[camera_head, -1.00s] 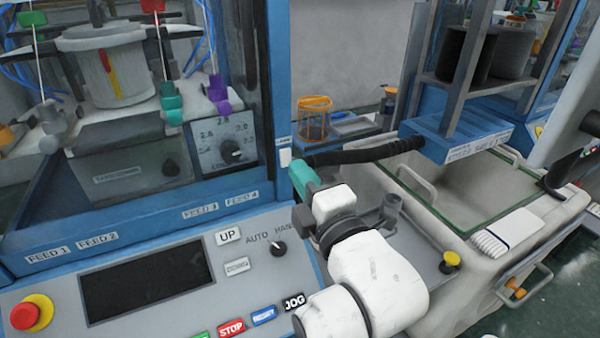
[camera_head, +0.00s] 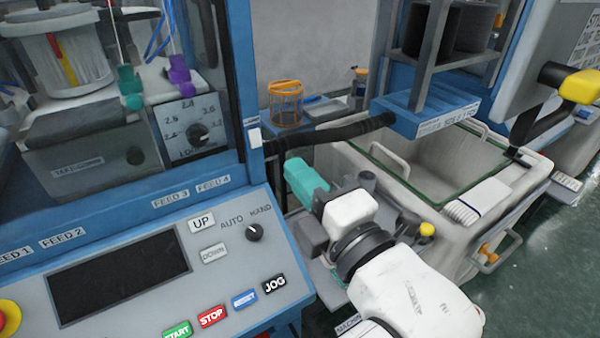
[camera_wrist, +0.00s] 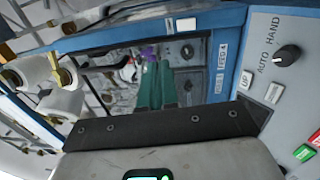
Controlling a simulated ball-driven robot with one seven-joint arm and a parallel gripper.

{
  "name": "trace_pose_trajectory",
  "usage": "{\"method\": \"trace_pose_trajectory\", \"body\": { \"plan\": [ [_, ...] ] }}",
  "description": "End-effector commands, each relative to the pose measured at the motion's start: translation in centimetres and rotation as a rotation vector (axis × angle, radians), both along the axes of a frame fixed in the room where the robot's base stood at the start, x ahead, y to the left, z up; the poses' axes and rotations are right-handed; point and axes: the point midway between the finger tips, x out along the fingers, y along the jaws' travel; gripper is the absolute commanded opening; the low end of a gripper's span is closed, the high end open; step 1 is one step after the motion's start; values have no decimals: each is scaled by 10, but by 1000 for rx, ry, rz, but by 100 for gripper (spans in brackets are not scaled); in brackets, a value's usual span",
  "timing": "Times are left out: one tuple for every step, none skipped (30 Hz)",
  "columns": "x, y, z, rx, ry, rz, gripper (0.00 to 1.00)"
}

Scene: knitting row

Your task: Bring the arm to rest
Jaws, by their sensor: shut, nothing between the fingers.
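My white arm reaches in from the lower right of the head view. My gripper (camera_head: 305,183), with teal fingers, is in front of the right edge of the blue knitting machine, beside its control panel. In the wrist view the two teal fingers (camera_wrist: 157,84) lie side by side with nothing between them. The gripper is shut and empty. In the wrist view the fingers point toward the machine's window. They look apart from the machine, but the exact gap cannot be told.
The control panel (camera_head: 130,285) with its knob and buttons is close on the left. A black hose (camera_head: 330,136) runs behind my gripper. A grey bin with a green rim (camera_head: 405,178) stands to the right. An orange wire basket (camera_head: 286,104) is behind. Green floor (camera_head: 540,255) is open at the right.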

Motion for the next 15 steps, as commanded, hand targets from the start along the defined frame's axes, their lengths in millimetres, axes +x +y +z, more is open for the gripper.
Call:
{"method": "trace_pose_trajectory", "body": {
  "plan": [
    [0,0,0,0,0,0,0],
    [0,0,0,0,0,0,0],
    [0,0,0,0,0,0,0],
    [0,0,0,0,0,0,0],
    [0,0,-1,1,3,-1,0],
    [1,-2,-5,3,19,-5,0],
    [2,-5,-10,7,38,-9,0],
    [3,-9,-17,14,66,-16,0],
    [4,-15,-29,27,117,-28,0],
    [5,-22,-40,39,166,-42,0],
    [6,-30,-54,55,222,-59,0],
    [6,-42,-75,81,309,-89,0],
    [6,-53,-91,104,379,-114,0],
    [4,-64,-109,130,452,-144,0],
    [0,-79,-133,167,551,-188,0]
  ]
}}
